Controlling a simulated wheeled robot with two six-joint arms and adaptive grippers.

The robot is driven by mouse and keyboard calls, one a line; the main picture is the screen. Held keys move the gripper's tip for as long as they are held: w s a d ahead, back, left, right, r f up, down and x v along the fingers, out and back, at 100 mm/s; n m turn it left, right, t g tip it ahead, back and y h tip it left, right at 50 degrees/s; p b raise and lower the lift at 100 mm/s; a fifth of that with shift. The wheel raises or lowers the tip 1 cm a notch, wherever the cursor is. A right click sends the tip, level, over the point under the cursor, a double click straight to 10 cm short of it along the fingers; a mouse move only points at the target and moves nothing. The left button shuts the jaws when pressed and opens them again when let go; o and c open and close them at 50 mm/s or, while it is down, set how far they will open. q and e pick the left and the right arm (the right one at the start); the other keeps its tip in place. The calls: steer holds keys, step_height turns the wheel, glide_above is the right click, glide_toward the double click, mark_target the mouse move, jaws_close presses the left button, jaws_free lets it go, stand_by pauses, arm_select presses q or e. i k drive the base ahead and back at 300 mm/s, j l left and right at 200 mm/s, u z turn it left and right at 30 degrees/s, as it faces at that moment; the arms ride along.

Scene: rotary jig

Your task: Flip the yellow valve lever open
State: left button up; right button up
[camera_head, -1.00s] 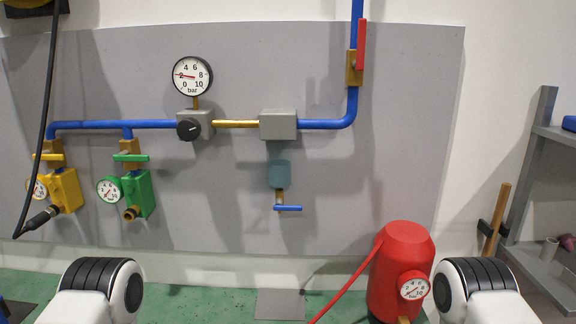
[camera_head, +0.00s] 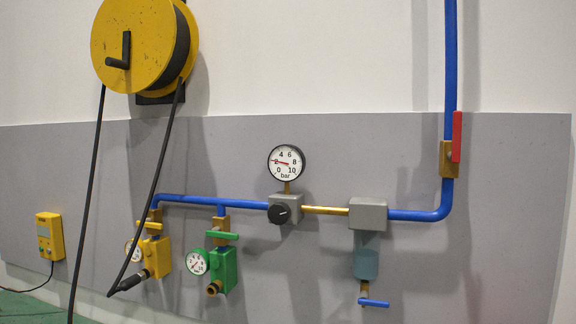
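The yellow valve lever (camera_head: 153,225) is a short bar on a brass valve at the left end of the blue pipe. It lies roughly level, across the vertical run of the pipe. Below it is a yellow block (camera_head: 158,257) with a small round gauge (camera_head: 134,250) on its left and a black hose fitting at its lower left. The black hose passes close in front of the lever's left side. Neither of my grippers is in view.
A yellow hose reel (camera_head: 140,45) hangs above, its black hose (camera_head: 88,190) looping down. A green valve lever (camera_head: 222,235) and green block (camera_head: 228,268) sit just right. A red lever (camera_head: 456,137) stands on the right pipe. A yellow box (camera_head: 49,236) is at far left.

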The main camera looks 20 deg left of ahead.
mark_target(149, 224)
steer(key=j+u, duration=0.3)
steer(key=i+j+u, duration=0.15)
steer(key=j+u, duration=0.15)
steer(key=i+j+u, duration=0.1)
steer(key=j+u, duration=0.25)
steer(key=k+l, duration=0.1)
